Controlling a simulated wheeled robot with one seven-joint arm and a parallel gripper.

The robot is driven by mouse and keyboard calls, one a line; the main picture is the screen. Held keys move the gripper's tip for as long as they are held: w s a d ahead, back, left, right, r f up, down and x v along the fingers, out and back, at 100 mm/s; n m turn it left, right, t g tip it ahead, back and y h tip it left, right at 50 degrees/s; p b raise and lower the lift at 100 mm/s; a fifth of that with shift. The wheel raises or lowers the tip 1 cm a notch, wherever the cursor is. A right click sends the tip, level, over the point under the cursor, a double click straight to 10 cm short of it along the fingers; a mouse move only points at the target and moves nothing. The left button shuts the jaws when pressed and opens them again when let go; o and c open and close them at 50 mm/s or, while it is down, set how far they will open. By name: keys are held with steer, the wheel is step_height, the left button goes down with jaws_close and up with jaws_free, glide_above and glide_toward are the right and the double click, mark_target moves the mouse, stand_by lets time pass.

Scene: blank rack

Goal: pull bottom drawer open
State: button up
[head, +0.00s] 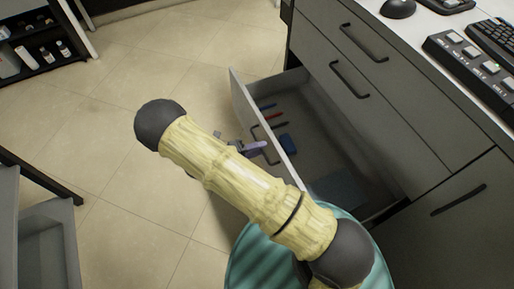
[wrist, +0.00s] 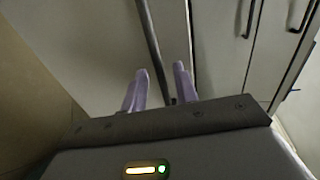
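The bottom drawer (head: 243,108) stands pulled well out of the grey cabinet in the head view, its inside showing. Its dark bar handle (head: 256,130) is on the front panel, and it also shows in the wrist view as a long bar (wrist: 150,35). My gripper (head: 256,147) is at the drawer front by the handle, partly hidden behind my arm. In the wrist view its two purple fingers (wrist: 161,72) stand apart, one on each side of the bar, with gaps visible. Whether either finger touches the bar is unclear.
Red and blue items (head: 287,143) lie inside the drawer. Two closed upper drawers (head: 345,50) and a lower door (head: 450,210) are beside it. A black shelf with bottles (head: 40,55) stands at upper left. The tiled floor (head: 110,90) left of the drawer is clear.

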steer(key=shift+r, duration=0.1)
stand_by(0.3)
steer(key=v, duration=1.7)
steer(key=shift+a, duration=0.25)
